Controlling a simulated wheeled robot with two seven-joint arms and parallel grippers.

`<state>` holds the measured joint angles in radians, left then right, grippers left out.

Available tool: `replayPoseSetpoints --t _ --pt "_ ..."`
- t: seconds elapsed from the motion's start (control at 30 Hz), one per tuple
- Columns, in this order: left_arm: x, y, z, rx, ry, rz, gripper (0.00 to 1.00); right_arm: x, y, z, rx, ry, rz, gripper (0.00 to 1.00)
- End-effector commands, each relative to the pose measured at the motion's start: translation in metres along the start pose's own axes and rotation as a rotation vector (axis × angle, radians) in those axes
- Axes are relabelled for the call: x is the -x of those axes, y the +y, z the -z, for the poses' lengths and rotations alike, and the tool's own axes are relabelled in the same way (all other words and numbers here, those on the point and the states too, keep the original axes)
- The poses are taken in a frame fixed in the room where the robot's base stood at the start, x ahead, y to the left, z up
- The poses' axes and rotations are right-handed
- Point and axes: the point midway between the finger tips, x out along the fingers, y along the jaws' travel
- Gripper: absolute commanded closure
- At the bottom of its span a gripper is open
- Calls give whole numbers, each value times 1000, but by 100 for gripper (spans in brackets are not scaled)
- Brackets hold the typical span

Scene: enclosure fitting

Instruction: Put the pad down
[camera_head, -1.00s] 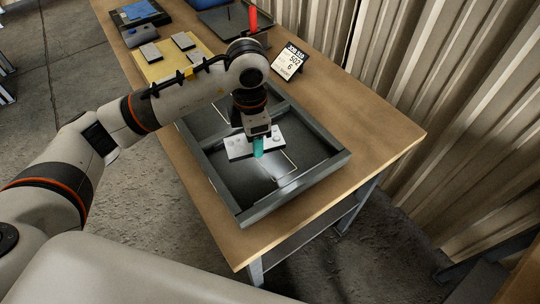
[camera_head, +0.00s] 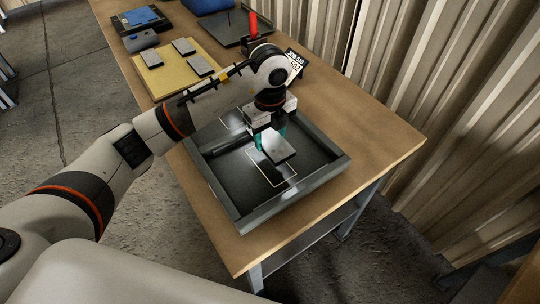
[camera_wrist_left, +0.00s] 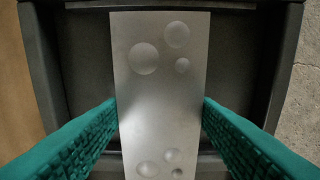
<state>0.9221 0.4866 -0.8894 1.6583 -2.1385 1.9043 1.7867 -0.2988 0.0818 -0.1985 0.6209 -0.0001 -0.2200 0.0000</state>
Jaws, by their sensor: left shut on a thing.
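My left gripper (camera_head: 270,138) is above the dark enclosure tray (camera_head: 324,178) with its teal fingers shut on a flat grey pad (camera_head: 279,149). The pad shows a smooth top in the head view and looks apart from the tray floor, though the exact gap is hard to judge. In the left wrist view the pad (camera_wrist_left: 160,95) lies between the two teal fingers (camera_wrist_left: 160,105) and shows several round dimples. A thin light outline (camera_head: 287,184) is marked on the tray floor just below the pad and is partly covered by it. My right gripper is not in view.
A yellow board (camera_head: 160,84) with several grey pads lies further back on the wooden table (camera_head: 385,140). The tray walls surround the gripper's area.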

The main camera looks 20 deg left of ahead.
Motion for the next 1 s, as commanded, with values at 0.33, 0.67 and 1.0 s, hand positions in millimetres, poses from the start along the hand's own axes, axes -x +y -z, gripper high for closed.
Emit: replayPoseSetpoints --t 0.33,0.67,1.0 --pt "-42 -1 0 -2 -1 2 73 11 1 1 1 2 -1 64" --pt "-75 0 0 -4 0 0 73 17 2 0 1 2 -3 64" --pt "-78 -1 0 -4 1 1 36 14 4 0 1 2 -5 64"
